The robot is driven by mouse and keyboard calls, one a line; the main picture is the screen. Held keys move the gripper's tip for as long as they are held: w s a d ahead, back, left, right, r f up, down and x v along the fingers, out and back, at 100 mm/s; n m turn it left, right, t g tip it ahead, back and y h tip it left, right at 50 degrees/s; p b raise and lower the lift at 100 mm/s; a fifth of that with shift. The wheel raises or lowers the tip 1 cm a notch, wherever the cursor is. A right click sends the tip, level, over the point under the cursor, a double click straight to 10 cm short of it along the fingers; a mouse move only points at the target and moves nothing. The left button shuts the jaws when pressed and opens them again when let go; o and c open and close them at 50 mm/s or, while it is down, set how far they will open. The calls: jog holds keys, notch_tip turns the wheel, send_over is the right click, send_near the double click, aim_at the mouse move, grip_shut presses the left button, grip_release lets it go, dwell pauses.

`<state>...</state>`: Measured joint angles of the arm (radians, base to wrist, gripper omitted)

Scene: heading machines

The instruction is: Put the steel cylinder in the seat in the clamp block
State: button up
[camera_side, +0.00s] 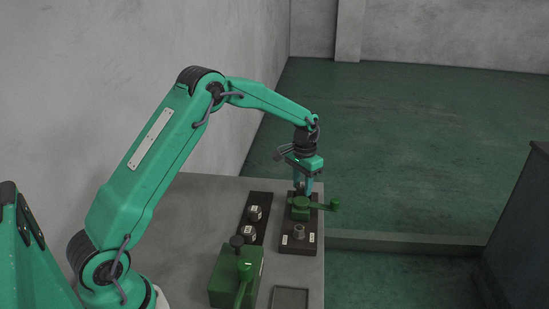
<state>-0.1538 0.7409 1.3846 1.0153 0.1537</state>
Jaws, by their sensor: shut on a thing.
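My gripper (308,187) points down over the far end of a dark base plate (286,249). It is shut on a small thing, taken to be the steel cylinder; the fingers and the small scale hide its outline. Just below and in front of the fingertips is a green block (300,206) with a lever reaching right, which looks like the clamp block. I cannot make out its seat, nor whether the held thing touches the block.
A dark rack (259,199) to the left holds two short grey cylinders. A grey round piece (298,231) stands on the base plate's near part. A green machine (234,281) with a lever and dark knob stands nearer. A shallow tray (290,290) lies at the front edge.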

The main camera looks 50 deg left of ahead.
aim_at(302, 185)
jog(key=shift+f, duration=1)
jog(key=shift+f, duration=0.4)
jog(key=shift+f, duration=0.1)
jog(key=o, duration=1.1)
jog(key=shift+f, duration=0.1)
jog(key=shift+o, duration=0.5)
notch_tip(302, 185, up, 12)
jog(key=shift+r, duration=0.6)
jog(key=shift+r, duration=0.1)
